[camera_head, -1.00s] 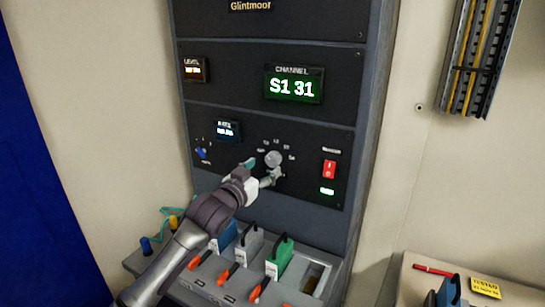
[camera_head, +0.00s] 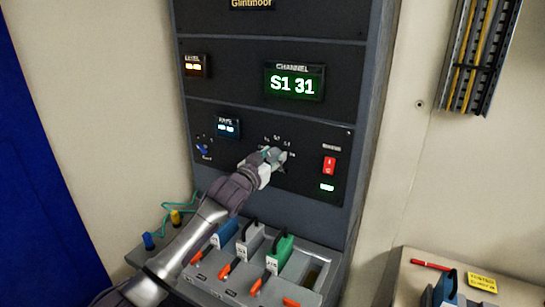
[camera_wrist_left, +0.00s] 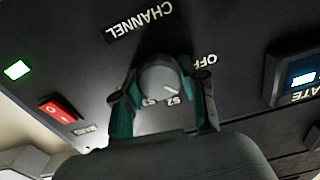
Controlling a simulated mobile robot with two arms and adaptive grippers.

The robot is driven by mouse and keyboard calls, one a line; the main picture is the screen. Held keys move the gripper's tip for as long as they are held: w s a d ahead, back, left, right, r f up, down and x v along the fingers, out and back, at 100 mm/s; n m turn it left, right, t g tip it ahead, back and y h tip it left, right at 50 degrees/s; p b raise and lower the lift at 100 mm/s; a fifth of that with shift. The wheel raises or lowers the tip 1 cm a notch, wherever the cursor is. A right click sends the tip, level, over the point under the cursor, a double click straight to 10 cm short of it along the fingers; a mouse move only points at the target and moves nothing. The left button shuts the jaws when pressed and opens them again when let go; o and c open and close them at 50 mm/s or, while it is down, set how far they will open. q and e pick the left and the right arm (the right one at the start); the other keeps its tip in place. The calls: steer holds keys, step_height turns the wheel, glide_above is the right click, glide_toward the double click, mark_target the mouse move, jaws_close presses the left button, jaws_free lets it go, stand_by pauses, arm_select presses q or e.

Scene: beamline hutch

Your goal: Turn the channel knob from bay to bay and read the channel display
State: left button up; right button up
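The channel knob (camera_wrist_left: 158,77) is a round grey knob with a white pointer line, on the black panel. My right gripper is not in view.
A red rocker switch (camera_head: 329,166) and a small green light (camera_head: 327,187) sit right of the knob. A rate display (camera_head: 227,128) and a blue knob (camera_head: 202,149) sit left. Below, a shelf holds blue, grey and green handled modules (camera_head: 279,253). A bench (camera_head: 408,268) stands at right.

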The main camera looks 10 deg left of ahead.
arm_select(q)
steer(key=c, duration=0.5)
steer(key=shift+m, duration=0.4)
steer(key=m+p, duration=0.1)
steer(key=m, duration=0.2)
steer(key=shift+m+p, duration=0.3)
steer(key=shift+m, duration=1.7)
